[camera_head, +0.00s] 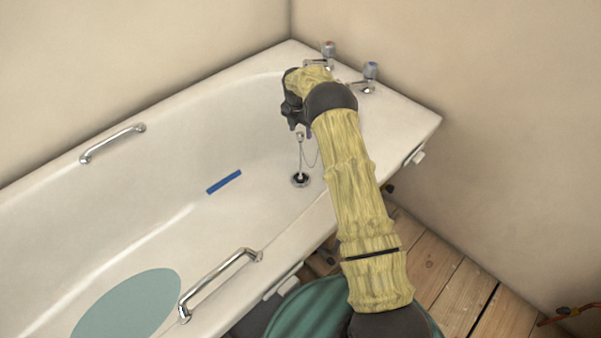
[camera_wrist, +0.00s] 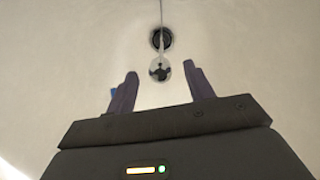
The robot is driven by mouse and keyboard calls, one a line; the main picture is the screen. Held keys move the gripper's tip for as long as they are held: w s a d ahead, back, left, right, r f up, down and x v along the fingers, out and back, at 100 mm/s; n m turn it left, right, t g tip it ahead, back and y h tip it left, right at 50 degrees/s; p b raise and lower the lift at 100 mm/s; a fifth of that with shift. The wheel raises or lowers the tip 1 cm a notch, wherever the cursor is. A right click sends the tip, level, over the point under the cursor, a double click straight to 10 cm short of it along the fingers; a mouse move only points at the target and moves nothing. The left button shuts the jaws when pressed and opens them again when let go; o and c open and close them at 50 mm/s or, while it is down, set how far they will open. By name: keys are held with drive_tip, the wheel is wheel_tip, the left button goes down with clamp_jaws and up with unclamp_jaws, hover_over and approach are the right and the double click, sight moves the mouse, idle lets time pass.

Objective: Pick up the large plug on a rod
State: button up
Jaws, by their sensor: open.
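The large plug on a rod (camera_head: 300,159) stands roughly upright at the drain in the bath floor, with a dark ring around its base. A thin chain hangs beside the rod. In the wrist view its shiny rounded top (camera_wrist: 159,71) appears between my fingertips, with the dark drain (camera_wrist: 161,38) beyond. My gripper (camera_wrist: 162,76) is open, with one dark finger on each side of the knob and visible gaps. In the head view my gripper (camera_head: 299,128) points down just above the rod's top, partly hidden by my wrist.
The white bath (camera_head: 215,110) surrounds the plug. A blue strip (camera_head: 224,182) lies on its floor to the left. Two taps (camera_head: 370,72) stand at the far end. Chrome grab rails (camera_head: 112,143) line both sides. A teal oval mat (camera_head: 128,305) lies at the near end.

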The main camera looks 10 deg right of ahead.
sight(301, 139)
wheel_tip(301, 139, down, 5)
drive_tip(key=b, duration=0.3)
drive_tip(key=shift+w+d+f, duration=0.1)
drive_tip(key=shift+w, duration=0.05)
idle(0.5)
clamp_jaws()
